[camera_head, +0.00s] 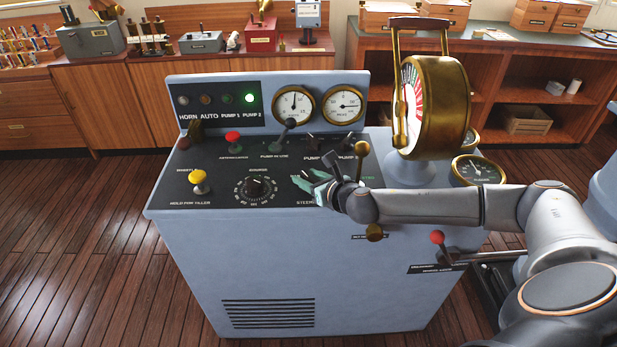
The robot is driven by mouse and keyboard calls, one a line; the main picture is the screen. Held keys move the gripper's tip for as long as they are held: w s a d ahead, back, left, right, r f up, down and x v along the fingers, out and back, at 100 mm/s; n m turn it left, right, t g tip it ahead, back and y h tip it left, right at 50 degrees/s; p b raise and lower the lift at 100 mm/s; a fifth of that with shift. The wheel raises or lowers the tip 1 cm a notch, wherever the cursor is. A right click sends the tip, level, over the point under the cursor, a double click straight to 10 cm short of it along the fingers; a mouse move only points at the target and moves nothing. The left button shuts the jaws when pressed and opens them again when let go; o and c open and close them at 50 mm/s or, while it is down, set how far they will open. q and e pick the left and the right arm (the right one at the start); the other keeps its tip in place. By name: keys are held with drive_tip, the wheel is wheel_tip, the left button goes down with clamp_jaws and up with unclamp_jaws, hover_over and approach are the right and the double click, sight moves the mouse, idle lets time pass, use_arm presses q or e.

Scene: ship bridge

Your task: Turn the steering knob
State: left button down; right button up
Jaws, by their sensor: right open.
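The grey-blue console (180,235) has a black sloped control panel. A label starting with "STEER" (305,203) is at the panel's front, partly covered by my right gripper. My right gripper (308,181) is open, with green fingertips pointing left, low over the panel. The knob that belongs to this label is hidden behind the gripper, and I cannot tell whether the fingers touch it. A round black dial knob (257,187) with a numbered ring, labelled "COURSE", is to the left of the fingertips. My left gripper is not in view.
A yellow knob (199,177), a red knob (233,137), a black lever (288,130) and a brass lever (361,160) stand up around the gripper. A brass telegraph (440,105) rises at the right. A red-knobbed lever (437,238) juts from the front.

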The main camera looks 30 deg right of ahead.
drive_tip(key=shift+c, duration=0.2)
clamp_jaws()
